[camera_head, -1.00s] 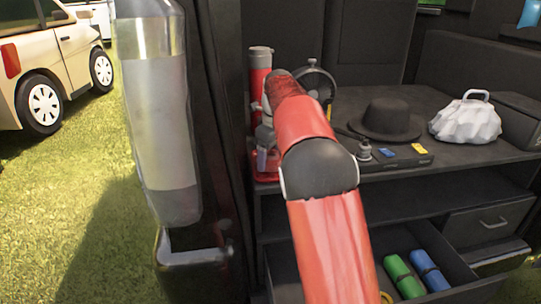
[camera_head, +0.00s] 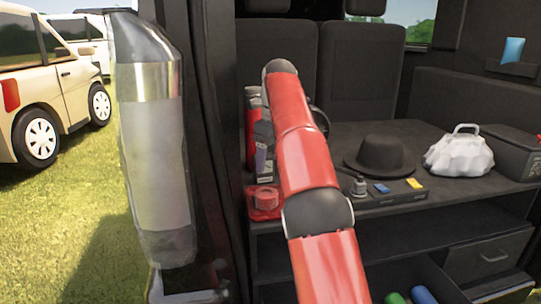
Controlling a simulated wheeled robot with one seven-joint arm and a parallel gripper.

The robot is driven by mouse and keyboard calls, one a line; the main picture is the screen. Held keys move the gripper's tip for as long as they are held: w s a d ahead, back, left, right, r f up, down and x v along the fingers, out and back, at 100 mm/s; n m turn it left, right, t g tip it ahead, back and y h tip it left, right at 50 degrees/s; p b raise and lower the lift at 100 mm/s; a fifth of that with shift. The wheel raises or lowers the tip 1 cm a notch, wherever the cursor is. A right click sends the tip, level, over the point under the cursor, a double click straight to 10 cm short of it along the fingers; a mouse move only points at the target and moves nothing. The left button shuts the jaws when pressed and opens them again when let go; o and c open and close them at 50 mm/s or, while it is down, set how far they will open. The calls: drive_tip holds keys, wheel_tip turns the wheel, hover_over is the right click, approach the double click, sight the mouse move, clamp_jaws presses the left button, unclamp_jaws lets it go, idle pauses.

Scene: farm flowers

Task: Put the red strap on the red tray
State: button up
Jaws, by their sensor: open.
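The red strap (camera_head: 267,196) looks like a small red roll. It rests on the red tray (camera_head: 262,214), at the left front corner of the shelf top. My gripper (camera_head: 264,178) seems to be the dark grey part with a purplish patch, just above the strap and apart from it. It is open and holds nothing that I can see. Its fingers are small and hard to make out. My red arm hides part of the area to its right.
A red cylinder (camera_head: 252,125) stands behind the tray. A black hat (camera_head: 381,152), a dark block with blue and yellow pieces (camera_head: 402,194) and a white bag (camera_head: 459,152) stand on the shelf (camera_head: 341,138). The van's door pillar (camera_head: 205,120) is close on the left.

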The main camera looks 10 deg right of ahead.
drive_tip(key=shift+s+r, duration=0.15)
drive_tip(key=shift+r, duration=0.15)
drive_tip(key=s+d+r+n+t, duration=0.1)
drive_tip(key=s+n, duration=0.6)
drive_tip(key=s, duration=0.2)
drive_tip(key=s+d+r+n+t, duration=0.1)
drive_tip(key=s+d+n+t, duration=0.1)
drive_tip(key=s+n, duration=0.55)
drive_tip(key=s+f+n, duration=0.6)
drive_tip(key=s+f, duration=0.1)
drive_tip(key=s, duration=0.3)
drive_tip(key=s+a+f+n+t+h, duration=0.1)
drive_tip(key=s+f+n, duration=0.5)
drive_tip(key=s+f, duration=0.2)
drive_tip(key=shift+s+a+f+t, duration=0.2)
drive_tip(key=shift+s+f+t, duration=0.1)
drive_tip(key=shift+s, duration=0.95)
drive_tip(key=shift+r, duration=0.1)
